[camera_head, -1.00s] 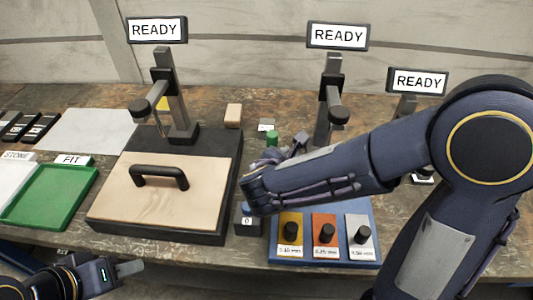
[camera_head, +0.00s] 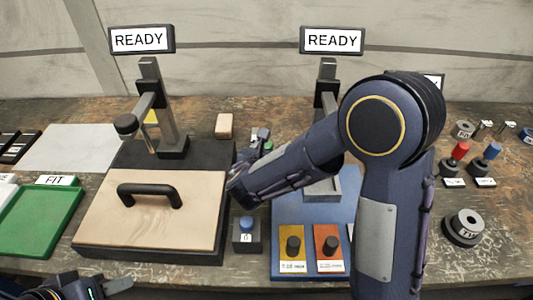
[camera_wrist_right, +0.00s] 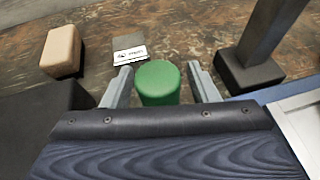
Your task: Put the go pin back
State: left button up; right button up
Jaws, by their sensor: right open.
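A green cylinder (camera_wrist_right: 158,83), seemingly the go pin, stands between the two fingers of my right gripper (camera_wrist_right: 162,85) in the right wrist view. The fingers are apart on either side of it, with a visible gap at each side. In the head view my right forearm mostly hides this cylinder, and only a bit of green (camera_head: 267,146) shows past the wrist. A small grey block with a white label (camera_wrist_right: 133,53) lies just beyond the cylinder; its lettering is unclear. My left gripper (camera_head: 118,285) is at the lower left edge, empty, with its fingers unclear.
A tan block (camera_wrist_right: 62,52) and a dark stand base (camera_wrist_right: 248,70) flank the right gripper. A wooden board with a black handle (camera_head: 150,205) lies left. Red (camera_head: 460,150) and blue (camera_head: 492,150) pins stand at right. A blue tray (camera_head: 290,215) lies below the forearm.

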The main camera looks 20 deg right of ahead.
jog(key=shift+c, duration=0.3)
grip_shut()
jog(key=shift+r, duration=0.15)
